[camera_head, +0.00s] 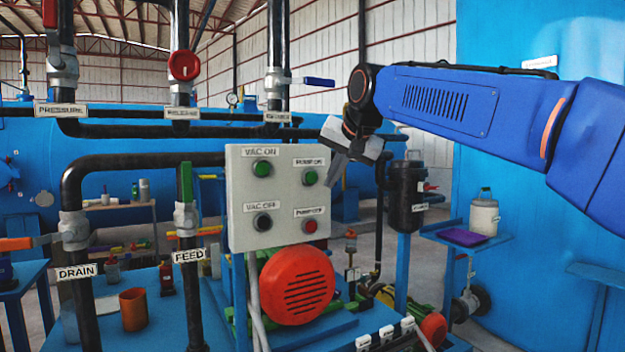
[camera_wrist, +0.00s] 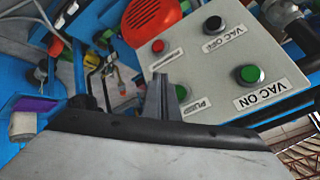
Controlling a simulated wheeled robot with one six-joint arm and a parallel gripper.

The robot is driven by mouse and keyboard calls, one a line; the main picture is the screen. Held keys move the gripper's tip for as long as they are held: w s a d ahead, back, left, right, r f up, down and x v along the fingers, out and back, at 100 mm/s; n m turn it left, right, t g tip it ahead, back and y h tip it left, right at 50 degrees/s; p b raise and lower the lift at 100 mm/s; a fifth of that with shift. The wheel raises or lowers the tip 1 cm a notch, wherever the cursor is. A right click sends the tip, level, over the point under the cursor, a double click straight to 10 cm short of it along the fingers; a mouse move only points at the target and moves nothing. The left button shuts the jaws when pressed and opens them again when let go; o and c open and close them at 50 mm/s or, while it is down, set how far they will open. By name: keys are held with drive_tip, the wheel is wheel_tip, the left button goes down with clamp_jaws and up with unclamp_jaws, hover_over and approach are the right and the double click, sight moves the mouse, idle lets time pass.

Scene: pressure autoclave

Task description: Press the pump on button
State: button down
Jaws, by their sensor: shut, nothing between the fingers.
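The grey control panel (camera_head: 240,215) carries two green and two dark or red buttons. The green pump on button (camera_head: 310,177) is at its upper right, under the label PUMP ON. In the wrist view the panel (camera_wrist: 218,60) appears upside down, and the pump on button (camera_wrist: 181,92) is partly hidden by the fingers. My gripper (camera_head: 333,172) is shut and empty, its fingertips just right of the button in the head view. In the wrist view my gripper (camera_wrist: 159,80) points toward the panel beside the button. I cannot tell whether it touches.
The green VAC ON button (camera_head: 262,168), black VAC OFF button (camera_head: 263,222) and red pump off button (camera_head: 310,226) share the panel. A red motor cover (camera_head: 297,285) sits below. Vertical FEED pipe (camera_head: 190,270) stands left. A black canister (camera_head: 405,195) stands right of the panel.

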sight(311, 177)
drive_tip(key=shift+w+a, duration=0.5)
drive_tip(key=shift+w, duration=0.3)
drive_tip(key=shift+w+a, duration=0.55)
drive_tip(key=shift+w, duration=0.2)
drive_tip(key=shift+w+a, duration=0.5)
drive_tip(key=shift+w, duration=0.3)
drive_tip(key=shift+w+a, duration=0.1)
idle(0.3)
drive_tip(key=shift+w+a, duration=0.15)
drive_tip(key=shift+w, duration=0.1)
